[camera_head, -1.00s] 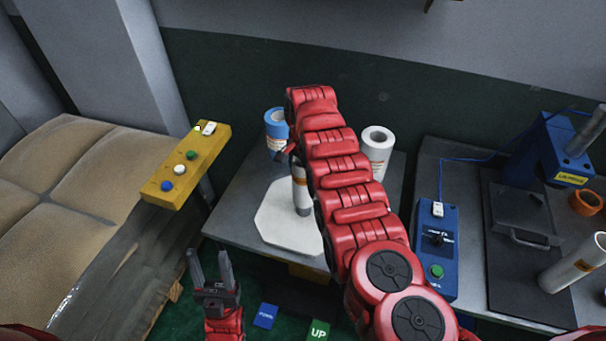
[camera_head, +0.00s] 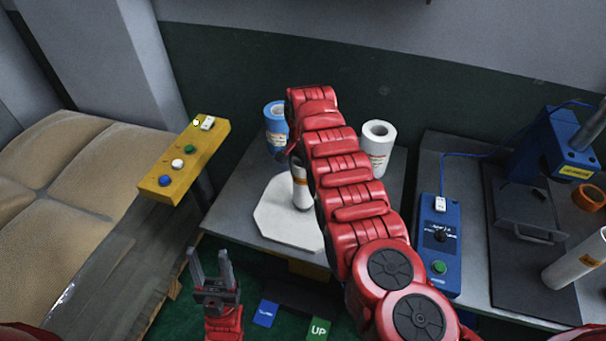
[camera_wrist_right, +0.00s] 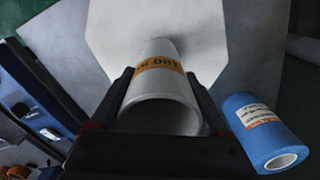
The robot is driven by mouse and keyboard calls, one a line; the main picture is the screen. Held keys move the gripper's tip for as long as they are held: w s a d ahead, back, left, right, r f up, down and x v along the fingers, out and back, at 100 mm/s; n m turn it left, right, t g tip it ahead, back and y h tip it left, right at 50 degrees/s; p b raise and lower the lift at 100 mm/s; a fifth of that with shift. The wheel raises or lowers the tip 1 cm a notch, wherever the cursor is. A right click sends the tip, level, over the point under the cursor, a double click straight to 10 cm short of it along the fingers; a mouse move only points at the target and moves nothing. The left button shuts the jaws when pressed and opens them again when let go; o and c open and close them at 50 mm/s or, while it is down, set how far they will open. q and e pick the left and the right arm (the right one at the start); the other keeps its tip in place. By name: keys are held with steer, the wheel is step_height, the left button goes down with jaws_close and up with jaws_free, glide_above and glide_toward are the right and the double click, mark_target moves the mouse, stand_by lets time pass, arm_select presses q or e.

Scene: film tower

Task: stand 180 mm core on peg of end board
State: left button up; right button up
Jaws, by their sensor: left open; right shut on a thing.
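The 180 mm core (camera_head: 300,188) is a white tube with an orange label. It stands about upright over the end board (camera_head: 275,225), a white octagonal plate on the grey table. In the right wrist view the core (camera_wrist_right: 160,72) sits between the two dark fingers of my right gripper (camera_wrist_right: 158,85), shut on it near its open upper end. The board (camera_wrist_right: 110,30) shows behind it. The peg is hidden, and I cannot tell whether the core's lower end touches the board. In the head view my right arm hides its gripper. My left gripper (camera_head: 209,265) is open and empty, left of the table.
A blue film roll (camera_head: 276,128) and a white roll (camera_head: 377,147) stand behind the board, either side of my right arm. A yellow button box (camera_head: 183,160) is at left. A blue control box (camera_head: 437,245), a press (camera_head: 555,150) and another white tube (camera_head: 577,262) are at right.

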steer(key=shift+f+b, duration=1.25)
steer(key=shift+f, duration=0.25)
stand_by(0.8)
steer(key=o, duration=1.4)
steer(key=shift+r, duration=0.1)
step_height(320, 180, up, 17)
steer(key=p, duration=0.2)
steer(key=shift+r, duration=0.15)
steer(key=shift+s, duration=0.15)
